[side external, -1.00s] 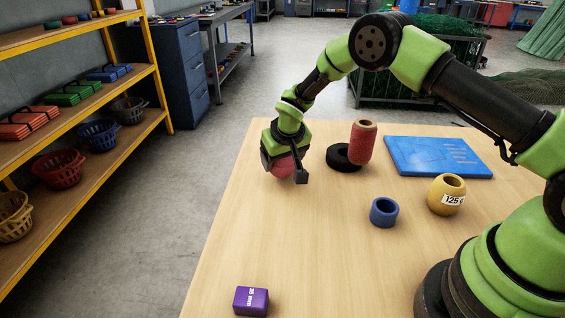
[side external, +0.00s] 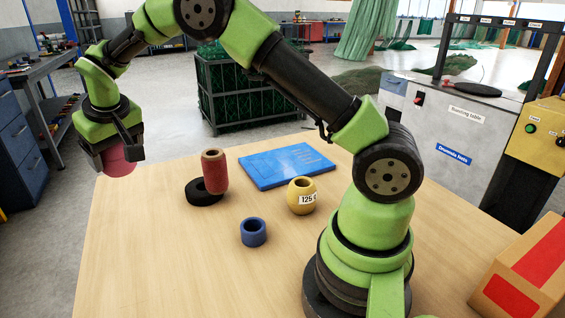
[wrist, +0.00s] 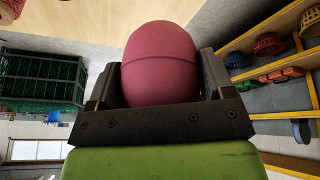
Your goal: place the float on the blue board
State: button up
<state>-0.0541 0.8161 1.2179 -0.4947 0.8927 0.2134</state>
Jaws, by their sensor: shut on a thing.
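The float is a smooth pinkish-red rounded body with a seam, seen at the left in the side view (side external: 120,162). In the wrist view the float (wrist: 160,60) sits between both jaws. My gripper (side external: 115,155) is shut on it and holds it up at the table's far left edge; the jaws hide part of it. The blue board (side external: 287,165) lies flat at the back of the table, to the right of the gripper, with its visible top bare.
A red spool (side external: 214,172) stands beside or on a black ring (side external: 200,197), between the gripper and board. A yellow holed piece (side external: 301,197) and a blue ring (side external: 253,232) stand nearer. A cardboard box (side external: 530,270) is at right. The table's front left (side external: 150,260) is clear.

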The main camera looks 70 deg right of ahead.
jog(key=s+d+m+h, duration=0.1)
jog(key=d+m, duration=0.2)
jog(key=d, duration=0.7)
jog(key=m+g+h, duration=0.2)
jog(key=m+g, duration=0.2)
jog(key=m, duration=0.5)
send_over(287, 158)
jog(key=a, duration=0.2)
jog(key=f, duration=1.4)
jog(key=shift+s+a+f, duration=0.15)
jog(key=shift+a+f, duration=0.05)
jog(key=shift+f, duration=0.1)
jog(key=shift+f, duration=0.1)
jog(key=o, duration=0.9)
